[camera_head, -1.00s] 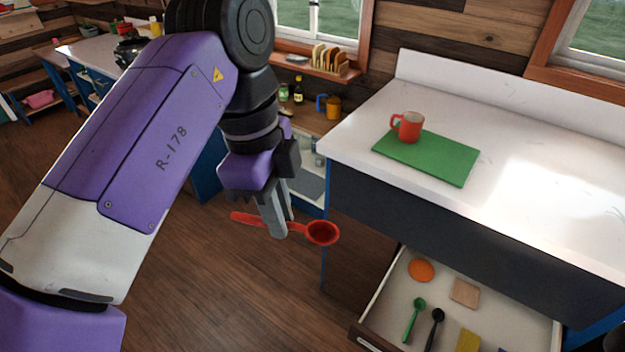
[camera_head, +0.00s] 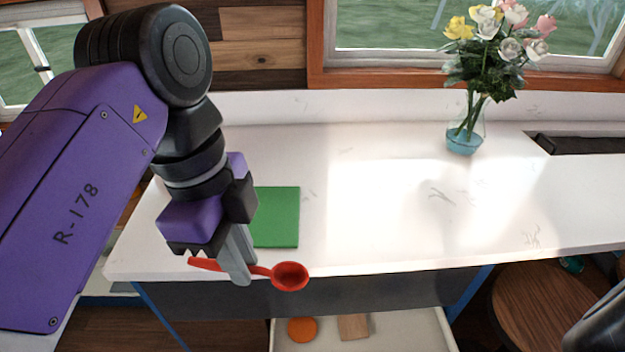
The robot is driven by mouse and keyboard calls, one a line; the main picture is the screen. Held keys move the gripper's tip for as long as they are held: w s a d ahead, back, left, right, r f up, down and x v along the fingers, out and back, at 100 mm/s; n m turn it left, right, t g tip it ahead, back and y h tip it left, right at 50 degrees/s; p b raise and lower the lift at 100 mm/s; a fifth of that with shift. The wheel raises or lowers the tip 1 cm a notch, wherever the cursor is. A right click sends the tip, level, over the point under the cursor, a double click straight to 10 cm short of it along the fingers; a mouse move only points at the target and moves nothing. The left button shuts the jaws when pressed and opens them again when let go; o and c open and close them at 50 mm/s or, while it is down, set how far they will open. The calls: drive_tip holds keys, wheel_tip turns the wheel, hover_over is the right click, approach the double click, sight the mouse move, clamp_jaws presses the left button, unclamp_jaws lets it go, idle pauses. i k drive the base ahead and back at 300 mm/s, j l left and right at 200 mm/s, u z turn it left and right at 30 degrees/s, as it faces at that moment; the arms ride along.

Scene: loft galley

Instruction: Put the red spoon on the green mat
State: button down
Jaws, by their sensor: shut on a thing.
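My gripper (camera_head: 240,270) is shut on the red spoon (camera_head: 290,276), which lies across the fingers with its bowl to the right. The spoon appears in front of the counter's front edge; its exact height above the counter is hard to tell. The green mat (camera_head: 277,218) lies flat on the white counter behind my gripper. Its left part is hidden by my gripper and arm, and nothing shows on its visible part. The red mug seen on the mat earlier is not in view, perhaps hidden behind my arm.
A glass vase (camera_head: 465,135) of flowers stands at the back of the white counter (camera_head: 370,215). The open drawer (camera_head: 400,335) below holds an orange disc (camera_head: 302,329) and a wooden block (camera_head: 353,326). The middle of the counter is clear. A round wooden stool (camera_head: 545,310) stands at the right.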

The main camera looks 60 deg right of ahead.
sight(275, 212)
drive_tip(key=i+j+z, duration=0.15)
drive_tip(key=z, duration=0.2)
drive_tip(key=i+j+z, duration=0.5)
drive_tip(key=z, duration=0.2)
drive_tip(key=i+j, duration=0.15)
drive_tip(key=j, duration=0.1)
